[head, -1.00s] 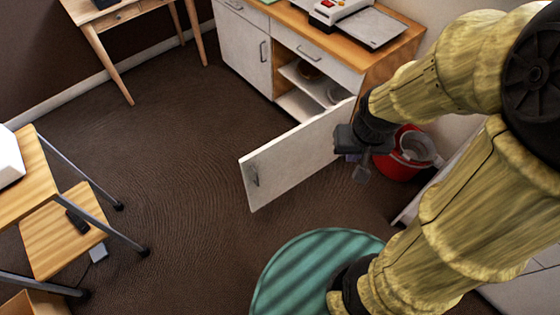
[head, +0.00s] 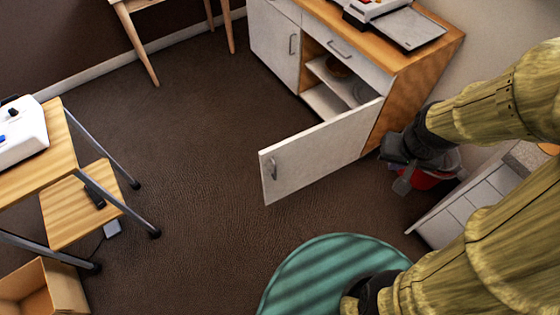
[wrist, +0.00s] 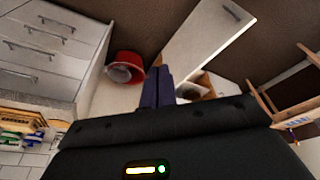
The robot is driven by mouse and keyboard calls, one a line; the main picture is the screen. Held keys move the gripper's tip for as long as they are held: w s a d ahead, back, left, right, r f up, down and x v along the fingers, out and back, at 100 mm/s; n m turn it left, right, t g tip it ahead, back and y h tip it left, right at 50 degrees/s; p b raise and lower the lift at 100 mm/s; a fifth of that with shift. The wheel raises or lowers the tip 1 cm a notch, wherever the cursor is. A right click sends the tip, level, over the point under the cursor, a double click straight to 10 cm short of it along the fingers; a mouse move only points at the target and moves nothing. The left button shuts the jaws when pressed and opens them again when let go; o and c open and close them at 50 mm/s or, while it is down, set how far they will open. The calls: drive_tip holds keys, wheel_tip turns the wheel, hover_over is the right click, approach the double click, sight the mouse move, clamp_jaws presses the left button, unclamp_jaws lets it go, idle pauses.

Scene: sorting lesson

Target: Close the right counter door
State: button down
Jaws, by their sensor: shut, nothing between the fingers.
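The right counter door (head: 318,155) is a white panel standing wide open, swung out from the wooden counter (head: 400,105). Its dark handle (head: 272,167) is near the free end. The door also shows in the wrist view (wrist: 205,48), ahead and to the right of the fingers. My gripper (head: 402,184) is beyond the hinge end of the door, beside the counter's right side, in front of a red bucket. Its fingers (wrist: 158,84) are shut and empty. I cannot tell whether they touch anything.
The red bucket (wrist: 124,68) stands by the counter's side. A teal round rug or seat (head: 320,270) is below the door. A desk with a chair-like shelf (head: 75,205) and a cardboard box (head: 45,290) are at left. The brown floor (head: 190,150) between is clear.

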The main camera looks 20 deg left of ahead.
drive_tip(key=w+a+f+t+y+b, duration=0.1)
drive_tip(key=w+a+f+b, duration=0.2)
drive_tip(key=f+b, duration=0.45)
drive_tip(key=w+a+f+t+y+b, duration=0.1)
drive_tip(key=w+a+f+y+b, duration=0.2)
drive_tip(key=f, duration=0.8)
drive_tip(key=w+a+f+t+b, duration=0.1)
drive_tip(key=w+a+f+b, duration=0.4)
drive_tip(key=f, duration=0.5)
drive_tip(key=a+f+m+t+y+b, duration=0.3)
drive_tip(key=a+f+m+y+b, duration=0.1)
drive_tip(key=f+b, duration=0.5)
drive_tip(key=a+f+m+t+y+b, duration=0.4)
drive_tip(key=a+f+b, duration=0.3)
drive_tip(key=b, duration=0.4)
drive_tip(key=shift+s+a+f+m+y+b, duration=0.3)
drive_tip(key=shift+s+f+m+b, duration=0.25)
drive_tip(key=shift+f, duration=0.3)
drive_tip(key=shift+w, duration=0.15)
drive_tip(key=b, duration=0.3)
approach(276, 154)
drive_tip(key=x, duration=0.5)
drive_tip(key=shift+w+a+f, duration=0.1)
drive_tip(key=shift+a+f, duration=0.15)
drive_tip(key=shift+w+a+r, duration=0.1)
drive_tip(key=shift+w+a, duration=0.4)
drive_tip(key=shift+w, duration=0.05)
drive_tip(key=shift+w, duration=0.1)
